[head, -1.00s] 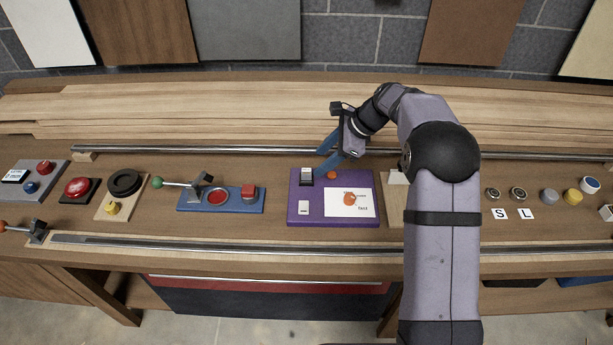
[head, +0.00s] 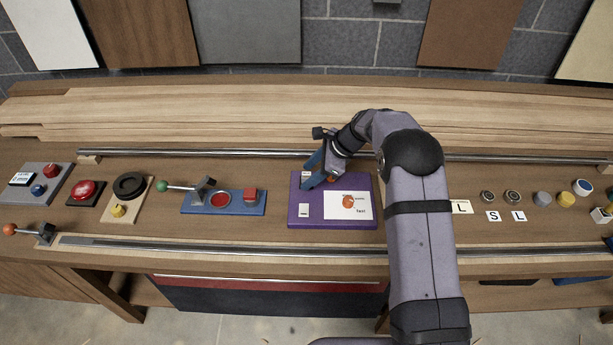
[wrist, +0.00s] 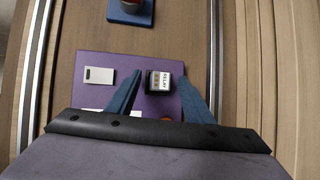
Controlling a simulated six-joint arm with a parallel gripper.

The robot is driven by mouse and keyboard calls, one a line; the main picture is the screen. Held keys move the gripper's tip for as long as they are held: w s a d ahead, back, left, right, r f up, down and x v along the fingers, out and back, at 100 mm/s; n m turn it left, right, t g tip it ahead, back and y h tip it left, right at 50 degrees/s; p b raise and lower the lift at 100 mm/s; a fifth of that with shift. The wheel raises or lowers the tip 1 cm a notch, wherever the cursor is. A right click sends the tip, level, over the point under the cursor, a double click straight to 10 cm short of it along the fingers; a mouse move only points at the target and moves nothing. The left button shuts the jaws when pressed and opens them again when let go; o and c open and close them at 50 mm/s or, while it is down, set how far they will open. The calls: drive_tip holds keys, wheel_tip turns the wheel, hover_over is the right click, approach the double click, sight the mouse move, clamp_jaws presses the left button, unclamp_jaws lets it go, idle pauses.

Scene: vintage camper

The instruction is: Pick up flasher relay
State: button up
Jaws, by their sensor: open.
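The flasher relay (wrist: 160,80) is a small dark block with a white label reading "RELAY". It stands on the purple board (head: 336,222), near its back left corner. My gripper (wrist: 163,82) is open, with its two blue fingers on either side of the relay in the wrist view. Gaps show between the fingers and the relay, so it is not clamped. In the head view my gripper (head: 309,184) is low over the board and hides most of the relay.
A white block (head: 304,210) and a printed card (head: 352,205) are on the purple board. A blue board (head: 250,209) with a lever and red buttons lies to the left. Metal rails run behind (head: 230,153) and in front (head: 200,246).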

drive_tip(key=shift+c, duration=0.6)
drive_tip(key=c, duration=1.1)
drive_tip(key=shift+o, duration=0.2)
drive_tip(key=shift+r, duration=0.1)
